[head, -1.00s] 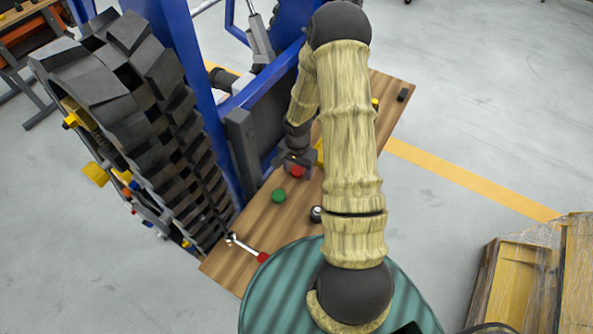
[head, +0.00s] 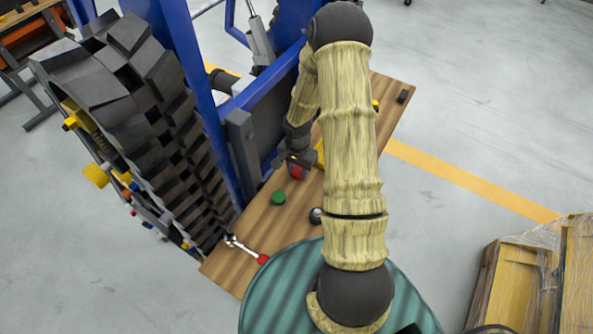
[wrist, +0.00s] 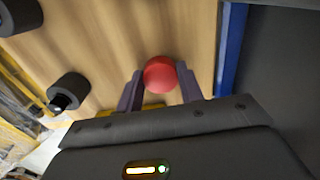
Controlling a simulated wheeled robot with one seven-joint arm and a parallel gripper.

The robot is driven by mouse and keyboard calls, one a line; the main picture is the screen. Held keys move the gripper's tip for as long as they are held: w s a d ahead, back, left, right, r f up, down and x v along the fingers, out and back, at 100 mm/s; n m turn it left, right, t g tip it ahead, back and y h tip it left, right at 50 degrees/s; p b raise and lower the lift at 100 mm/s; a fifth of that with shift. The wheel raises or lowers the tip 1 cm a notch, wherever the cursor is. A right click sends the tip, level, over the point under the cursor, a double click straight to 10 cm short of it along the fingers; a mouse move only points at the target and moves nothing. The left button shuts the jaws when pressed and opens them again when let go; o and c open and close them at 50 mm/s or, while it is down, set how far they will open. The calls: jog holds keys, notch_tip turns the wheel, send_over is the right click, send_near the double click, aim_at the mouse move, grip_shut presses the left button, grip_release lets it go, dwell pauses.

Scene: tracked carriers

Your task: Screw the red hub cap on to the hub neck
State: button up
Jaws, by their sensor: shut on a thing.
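The red hub cap (head: 297,173) is a small round red piece over the wooden board. In the wrist view the red cap (wrist: 160,75) sits between the two dark fingers of my gripper (wrist: 160,88), which is shut on it. In the head view my gripper (head: 299,162) is partly hidden by my arm. I cannot tell whether the cap is raised or touching the board. I cannot make out the hub neck for certain.
A green cap (head: 278,197), a dark round piece (head: 316,215) and a red-handled wrench (head: 250,250) lie on the wooden board (head: 262,221). The blue frame (head: 212,120) and black track (head: 150,110) stand close on the left. Dark cylinders (wrist: 68,92) show in the wrist view.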

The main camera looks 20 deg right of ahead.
aim_at(298, 171)
notch_tip(298, 171, up, 18)
jog(key=shift+f, duration=0.15)
dwell(0.9)
